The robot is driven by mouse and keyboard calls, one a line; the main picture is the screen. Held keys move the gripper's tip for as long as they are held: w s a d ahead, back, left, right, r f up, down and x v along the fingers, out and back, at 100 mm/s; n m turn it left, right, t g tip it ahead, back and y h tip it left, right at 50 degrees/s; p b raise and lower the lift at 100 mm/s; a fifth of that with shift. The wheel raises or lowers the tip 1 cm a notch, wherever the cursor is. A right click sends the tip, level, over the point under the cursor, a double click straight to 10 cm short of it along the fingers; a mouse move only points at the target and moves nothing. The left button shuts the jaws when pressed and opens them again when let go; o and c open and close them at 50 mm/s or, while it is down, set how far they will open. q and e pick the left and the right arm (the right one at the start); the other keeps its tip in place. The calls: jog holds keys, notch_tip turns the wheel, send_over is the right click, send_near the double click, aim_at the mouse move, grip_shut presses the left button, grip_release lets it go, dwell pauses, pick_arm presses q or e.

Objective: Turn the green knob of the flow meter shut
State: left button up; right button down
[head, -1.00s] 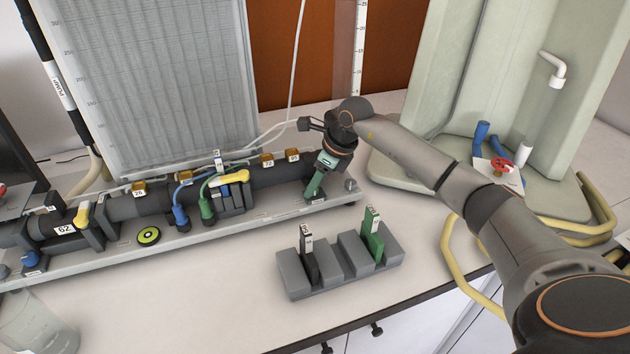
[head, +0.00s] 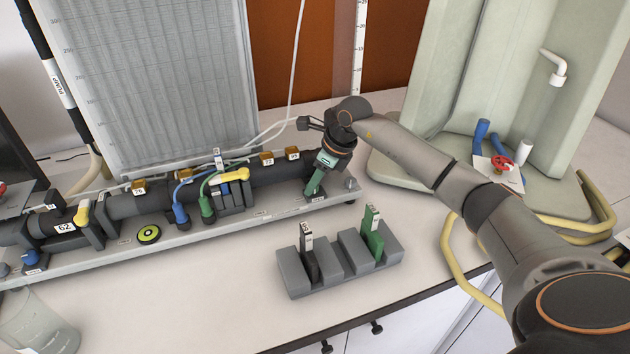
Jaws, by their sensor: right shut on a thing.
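My right gripper (head: 322,165) reaches down at the right end of the dark horizontal pipe (head: 281,170). A green piece (head: 314,183), which looks like the green knob, shows just below the gripper, low beside the pipe end. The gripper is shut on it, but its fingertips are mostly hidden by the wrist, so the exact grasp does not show. I cannot tell which part is the flow meter. My left gripper is not in view.
A grey rack (head: 296,272) with a black and a green upright piece stands in front. A red knob (head: 502,162) and yellow hoses lie right. The counter front is partly clear.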

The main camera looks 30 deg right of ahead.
jog(key=shift+r+m, duration=0.1)
jog(key=shift+m, duration=0.2)
jog(key=m+h, duration=0.1)
jog(key=m, duration=0.2)
jog(key=shift+a+t, duration=0.1)
jog(key=shift+t, duration=0.2)
jog(key=m+h, duration=0.2)
jog(key=m, duration=0.2)
jog(key=shift+a+b, duration=0.15)
jog(key=shift+b, duration=0.25)
jog(key=m+h+b, duration=0.1)
jog(key=m, duration=0.1)
jog(key=m+h, duration=0.1)
jog(key=m, duration=0.2)
jog(key=shift+a+m+b, duration=0.1)
jog(key=shift+m+b, duration=0.2)
jog(key=shift+b, duration=0.05)
jog(key=m+g, duration=0.1)
jog(key=m, duration=0.1)
jog(key=m+h+b, duration=0.1)
jog(key=m, duration=0.1)
jog(key=shift+w+m+g, duration=0.1)
jog(key=shift+m+g, duration=0.3)
jog(key=c, duration=0.9)
grip_release()
jog(key=shift+a, duration=0.1)
jog(key=shift+o, duration=0.2)
